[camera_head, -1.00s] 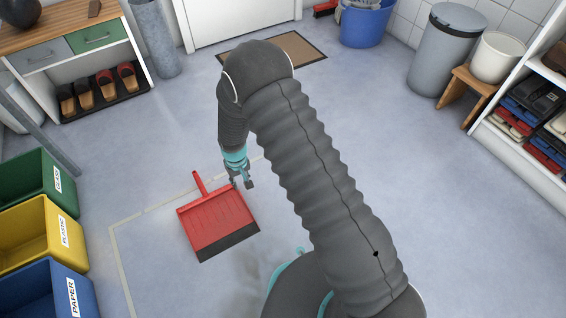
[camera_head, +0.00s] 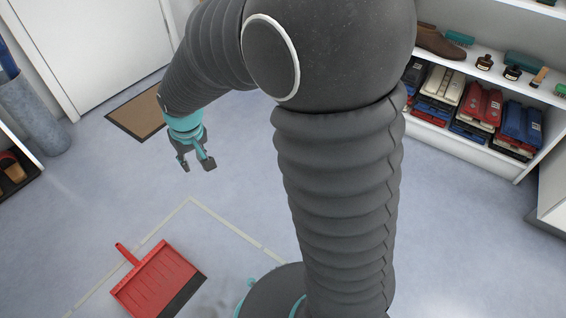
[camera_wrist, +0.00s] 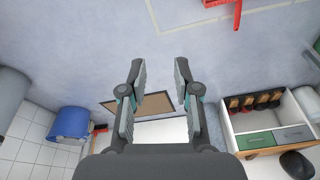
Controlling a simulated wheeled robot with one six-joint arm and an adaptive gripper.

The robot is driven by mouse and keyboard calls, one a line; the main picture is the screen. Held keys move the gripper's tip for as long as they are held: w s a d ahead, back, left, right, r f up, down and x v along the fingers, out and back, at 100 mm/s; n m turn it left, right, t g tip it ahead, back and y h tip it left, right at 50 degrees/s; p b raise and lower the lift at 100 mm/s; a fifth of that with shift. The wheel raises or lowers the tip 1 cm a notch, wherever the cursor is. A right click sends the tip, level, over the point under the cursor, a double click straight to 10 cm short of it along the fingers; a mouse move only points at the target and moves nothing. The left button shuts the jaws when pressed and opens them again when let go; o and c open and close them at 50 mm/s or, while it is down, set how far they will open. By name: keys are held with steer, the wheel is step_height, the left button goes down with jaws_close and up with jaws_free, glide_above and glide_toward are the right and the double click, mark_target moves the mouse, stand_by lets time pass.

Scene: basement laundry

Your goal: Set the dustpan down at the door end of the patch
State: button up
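The red dustpan (camera_head: 157,281) lies on the floor at the lower left of the head view, its handle pointing up-left and its dark lip at the lower right. It lies inside the pale taped outline (camera_head: 232,229), near its door-side corner, with the handle reaching over the line. Part of it also shows at the top edge of the wrist view (camera_wrist: 226,13). My gripper (camera_head: 197,168) is open and empty, up and away from the dustpan on the door side.
A brown doormat (camera_head: 137,112) lies before the white door (camera_head: 85,45). A grey cylinder (camera_head: 32,112) stands at the left. Shelves with shoes and boxes (camera_head: 470,105) stand at the right. A blue bucket (camera_wrist: 70,123) shows in the wrist view. The floor around the outline is clear.

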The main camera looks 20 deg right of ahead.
steer(key=s+d+r+m+t, duration=0.1)
steer(key=s+d+r, duration=0.3)
steer(key=s, duration=0.3)
steer(key=s+d+r+m+t, duration=0.1)
steer(key=s+d+r, duration=0.4)
steer(key=s+d, duration=0.1)
steer(key=s+d+r+m+t+h, duration=0.1)
steer(key=s+d+r, duration=0.3)
steer(key=s, duration=0.4)
steer(key=shift+d+r, duration=0.25)
steer(key=shift+d, duration=0.3)
steer(key=shift+s+a, duration=0.1)
